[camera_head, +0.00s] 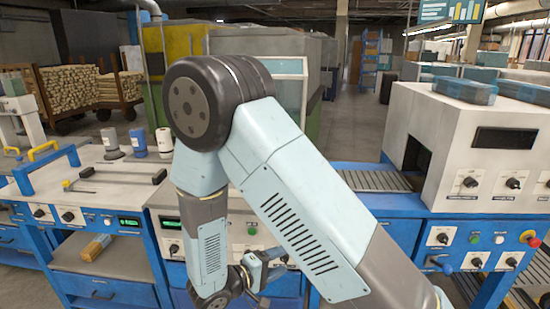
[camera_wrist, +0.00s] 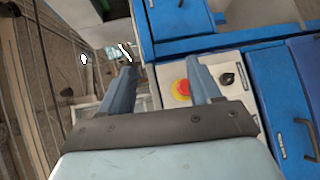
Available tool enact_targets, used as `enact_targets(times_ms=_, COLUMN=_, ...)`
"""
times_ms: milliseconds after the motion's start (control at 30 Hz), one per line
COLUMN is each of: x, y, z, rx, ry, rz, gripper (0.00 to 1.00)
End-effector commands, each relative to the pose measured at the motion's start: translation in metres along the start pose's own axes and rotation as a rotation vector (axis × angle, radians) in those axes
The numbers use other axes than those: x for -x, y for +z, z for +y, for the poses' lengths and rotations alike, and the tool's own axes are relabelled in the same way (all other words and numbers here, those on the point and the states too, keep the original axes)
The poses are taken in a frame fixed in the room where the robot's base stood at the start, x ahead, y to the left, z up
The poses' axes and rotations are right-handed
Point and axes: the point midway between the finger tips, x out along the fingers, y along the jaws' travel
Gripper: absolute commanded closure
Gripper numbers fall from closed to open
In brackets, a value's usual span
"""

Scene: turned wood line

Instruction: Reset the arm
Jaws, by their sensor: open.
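My arm (camera_head: 295,195) fills the middle of the head view, raised at the elbow and folded down toward the workbench front. My gripper (camera_wrist: 160,85) shows in the wrist view with its two fingers apart and nothing between them. In the head view the end of the arm hangs low before the blue bench drawers, partly hidden by my own forearm. Beyond the fingers, the wrist view shows a red and yellow stop button (camera_wrist: 181,88) on a pale control panel.
A white machine (camera_head: 465,140) with a roller conveyor (camera_head: 375,181) stands at the right. At the left, a bench holds several bottles (camera_head: 137,142) and black rails (camera_head: 120,178). Blue cabinets (camera_wrist: 290,90) lie close right of the fingers in the wrist view. Carts of wood (camera_head: 70,90) stand behind.

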Motion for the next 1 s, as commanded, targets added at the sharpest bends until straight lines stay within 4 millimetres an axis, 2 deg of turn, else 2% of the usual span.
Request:
enact_targets(times_ms=33, x=-0.008, y=0.005, z=0.014, rx=-0.013, ry=-0.028, rz=-0.044, gripper=0.37)
enact_targets(times_ms=100, x=-0.017, y=0.014, z=0.030, rx=-0.018, ry=-0.070, rz=-0.101, gripper=0.37)
enact_targets(times_ms=500, x=-0.056, y=0.072, z=0.106, rx=-0.087, ry=-0.353, rz=-0.364, gripper=0.37)
enact_targets(times_ms=700, x=-0.067, y=0.103, z=0.137, rx=-0.145, ry=-0.511, rz=-0.443, gripper=0.37)
enact_targets(times_ms=1000, x=-0.074, y=0.148, z=0.177, rx=-0.264, ry=-0.745, rz=-0.493, gripper=0.37)
